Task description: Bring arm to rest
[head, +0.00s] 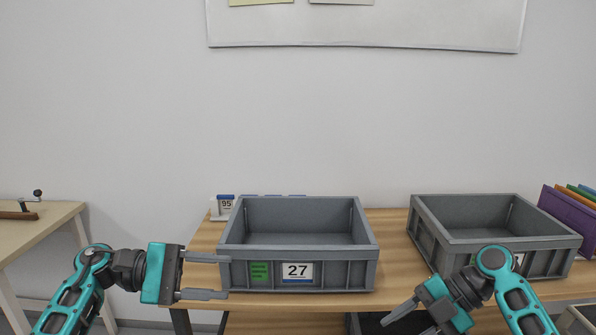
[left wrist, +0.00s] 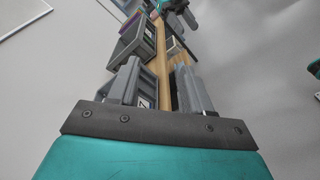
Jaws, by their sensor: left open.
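My left gripper (head: 228,276) is open and empty, pointing right, just in front of the left part of the grey crate labelled 27 (head: 345,277). Its two fingers also show spread apart in the left wrist view (left wrist: 158,90), with nothing between them but the shelf and crates beyond. My right gripper (head: 395,328) is at the lower right, in front of the shelf, pointing left; its fingers look apart and nothing shows between them. The lower part of it is cut by the frame edge.
A second grey crate (head: 440,240) stands on the right of the wooden shelf (head: 392,222). Purple and coloured folders (head: 568,212) are at the far right. A pale table (head: 40,228) stands at the left. A whiteboard (head: 400,30) hangs on the wall. Another crate sits below the shelf top.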

